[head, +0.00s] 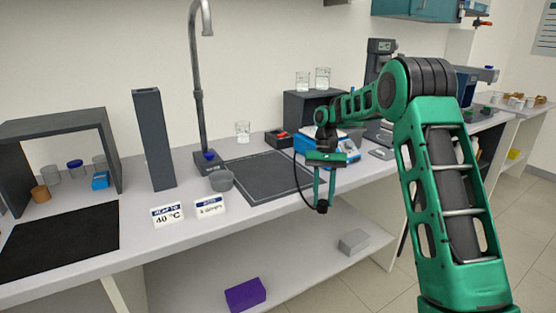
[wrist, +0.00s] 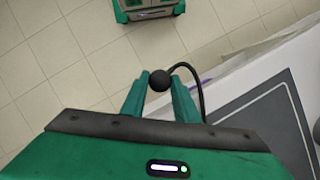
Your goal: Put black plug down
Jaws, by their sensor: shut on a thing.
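My green gripper (head: 322,205) points down in front of the bench's front edge. It is shut on the black plug (head: 322,207), a small dark ball at the fingertips. In the wrist view the plug (wrist: 159,80) sits between the two green fingers, with the floor below it. A black cable (head: 296,168) runs from the plug in a loop back toward the bench; its far end is hidden behind my gripper in the head view.
A dark mat (head: 262,177) lies on the bench beside my gripper. A blue device (head: 345,150) is behind my gripper. The lower shelf holds a purple box (head: 245,294) and a grey block (head: 353,242).

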